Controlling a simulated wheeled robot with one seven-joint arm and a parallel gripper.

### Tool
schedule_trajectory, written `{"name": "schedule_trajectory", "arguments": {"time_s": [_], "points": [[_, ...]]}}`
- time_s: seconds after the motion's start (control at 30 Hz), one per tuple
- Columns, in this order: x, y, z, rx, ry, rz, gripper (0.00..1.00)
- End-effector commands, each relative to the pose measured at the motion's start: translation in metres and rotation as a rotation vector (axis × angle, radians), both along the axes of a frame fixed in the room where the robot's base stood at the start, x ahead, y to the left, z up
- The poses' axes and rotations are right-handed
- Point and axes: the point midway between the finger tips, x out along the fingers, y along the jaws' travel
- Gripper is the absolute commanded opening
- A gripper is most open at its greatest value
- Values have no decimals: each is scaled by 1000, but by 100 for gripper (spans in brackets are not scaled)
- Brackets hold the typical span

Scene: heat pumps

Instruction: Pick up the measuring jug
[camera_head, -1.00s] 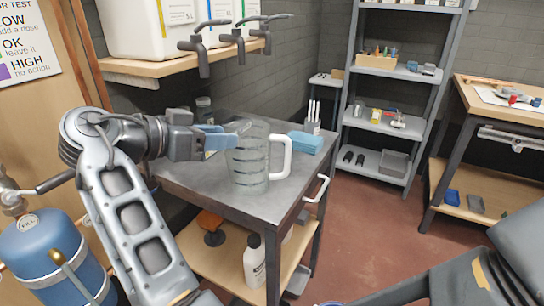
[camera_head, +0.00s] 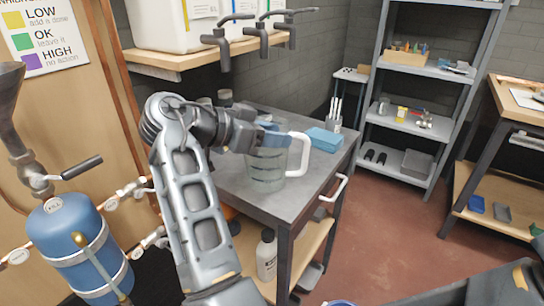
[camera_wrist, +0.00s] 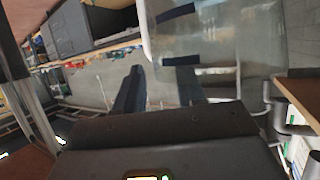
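The measuring jug (camera_head: 266,178) is clear, with dark level marks and a white handle (camera_head: 299,153) on its right. It stands upright on the grey cart top (camera_head: 318,172). My gripper (camera_head: 271,138) is at the jug's upper left side in the head view, covering part of its rim. In the wrist view my gripper (camera_wrist: 160,78) shows two dark fingers spread apart. The clear jug (camera_wrist: 195,40) is right in front of them and overlaps the right finger. I cannot tell whether the jug's wall lies between the fingers.
A white bottle (camera_head: 266,254) is on the lower shelf. Dark taps (camera_head: 262,40) hang above the cart. A blue tank (camera_head: 74,245) stands left.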

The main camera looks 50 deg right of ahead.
Motion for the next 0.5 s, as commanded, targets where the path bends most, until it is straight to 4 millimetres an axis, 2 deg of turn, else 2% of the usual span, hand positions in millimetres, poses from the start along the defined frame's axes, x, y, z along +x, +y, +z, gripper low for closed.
{"name": "schedule_trajectory", "arguments": {"time_s": [0.2,0.5], "points": [[0,0,0,0,0,0,38],[0,0,0,0,0,0,9]]}}
